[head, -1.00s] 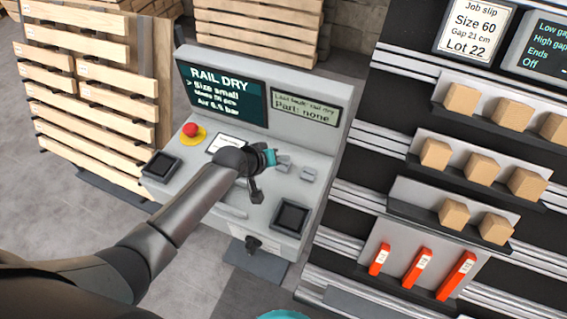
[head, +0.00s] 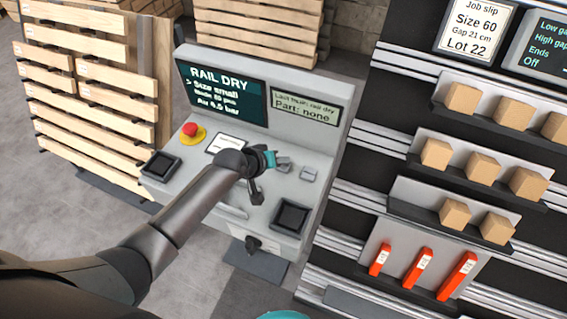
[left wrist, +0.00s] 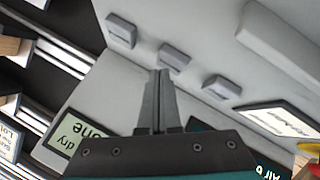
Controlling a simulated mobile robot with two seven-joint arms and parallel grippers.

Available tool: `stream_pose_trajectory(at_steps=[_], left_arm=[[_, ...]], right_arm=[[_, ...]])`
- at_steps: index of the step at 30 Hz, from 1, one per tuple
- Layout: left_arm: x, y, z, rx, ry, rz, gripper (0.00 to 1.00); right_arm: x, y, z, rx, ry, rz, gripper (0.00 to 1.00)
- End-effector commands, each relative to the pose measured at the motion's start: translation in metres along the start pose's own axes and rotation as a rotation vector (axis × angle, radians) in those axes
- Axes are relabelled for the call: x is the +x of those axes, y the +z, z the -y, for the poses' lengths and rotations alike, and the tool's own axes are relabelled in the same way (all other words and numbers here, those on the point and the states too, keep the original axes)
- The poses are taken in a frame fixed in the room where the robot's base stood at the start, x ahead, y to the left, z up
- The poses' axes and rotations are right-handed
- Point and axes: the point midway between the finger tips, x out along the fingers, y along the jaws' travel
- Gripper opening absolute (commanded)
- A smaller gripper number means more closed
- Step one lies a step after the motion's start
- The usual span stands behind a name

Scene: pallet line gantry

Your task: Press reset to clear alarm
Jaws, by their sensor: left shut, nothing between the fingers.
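The control console (head: 262,120) stands ahead, with a dark screen (head: 222,92) reading "RAIL DRY" and a pale display (head: 304,107) reading "Part: none". Grey buttons sit on its sloped panel. The left wrist view shows three in a row: one at the upper left (left wrist: 121,31), a middle one (left wrist: 174,57) and one at the right (left wrist: 221,88). I can read no label on them. My left gripper (left wrist: 161,76) is shut and empty, its tips close to the middle button. I cannot tell whether they touch. In the head view this gripper (head: 268,160) hides part of the row. My right gripper is out of view.
A red stop button (head: 190,130) on a yellow base and a white label card (head: 226,144) are on the panel's left. Dark trays (head: 161,166) (head: 291,216) sit at its front corners. Pallets (head: 90,90) stand left; a rack with wooden blocks (head: 435,153) stands right.

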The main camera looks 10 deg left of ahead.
Motion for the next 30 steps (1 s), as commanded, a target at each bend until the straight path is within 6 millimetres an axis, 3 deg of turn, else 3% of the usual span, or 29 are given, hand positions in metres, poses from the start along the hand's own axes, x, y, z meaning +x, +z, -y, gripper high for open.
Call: stream_pose_trajectory(at_steps=[30], left_arm=[[0.0064, 0.0048, 0.0043, 0.0, 0.0, 0.001, 0.0]], right_arm=[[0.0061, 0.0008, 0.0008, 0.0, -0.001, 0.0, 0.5]])
